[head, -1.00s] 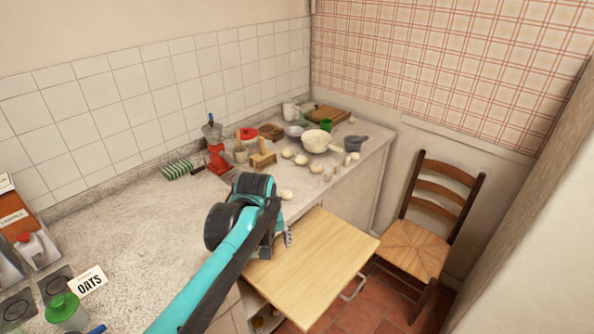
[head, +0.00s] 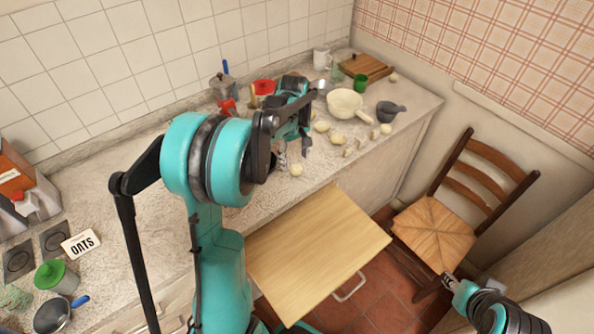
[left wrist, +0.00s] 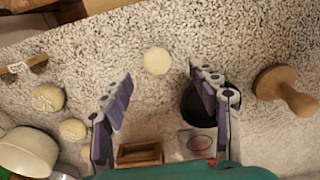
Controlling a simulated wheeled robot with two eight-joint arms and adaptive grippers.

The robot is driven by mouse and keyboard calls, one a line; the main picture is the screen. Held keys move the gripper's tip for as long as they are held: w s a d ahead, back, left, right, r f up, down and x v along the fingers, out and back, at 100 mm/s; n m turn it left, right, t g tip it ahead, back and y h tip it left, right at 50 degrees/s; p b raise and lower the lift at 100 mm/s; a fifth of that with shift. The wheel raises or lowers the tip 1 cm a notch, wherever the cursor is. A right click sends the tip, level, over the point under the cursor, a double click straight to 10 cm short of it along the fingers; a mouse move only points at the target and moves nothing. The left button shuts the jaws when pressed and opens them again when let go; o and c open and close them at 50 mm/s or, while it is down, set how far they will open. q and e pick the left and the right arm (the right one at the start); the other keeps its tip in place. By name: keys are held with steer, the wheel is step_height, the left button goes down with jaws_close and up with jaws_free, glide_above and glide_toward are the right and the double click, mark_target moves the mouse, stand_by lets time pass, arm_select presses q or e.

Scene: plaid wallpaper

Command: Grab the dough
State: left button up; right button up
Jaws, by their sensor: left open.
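Several pale round dough balls lie on the speckled counter. The nearest dough ball (head: 296,169) is close to the counter's front edge, just below my left gripper (head: 293,153). In the left wrist view a dough ball (left wrist: 157,61) shows beyond and between the spread fingers of my left gripper (left wrist: 161,74), with nothing held. Other dough balls (head: 338,139) lie farther right, and two more (left wrist: 48,97) show at the left of the wrist view. My right gripper (head: 449,281) is low at the right, away from the counter; its fingers are too small to judge.
A wooden stamp (left wrist: 285,90) is near the right finger. A pull-out board (head: 318,250) juts out below the counter. A chair (head: 435,230) stands at the right.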

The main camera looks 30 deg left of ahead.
mark_target(296, 171)
arm_select(q)
steer(key=f+b, duration=0.1)
steer(key=f, duration=0.3)
steer(key=shift+w+d+f+b, duration=0.2)
steer(key=shift+f+b, duration=0.1)
steer(key=shift+b, duration=0.1)
steer(key=shift+r, duration=0.1)
steer(key=c, duration=1.2)
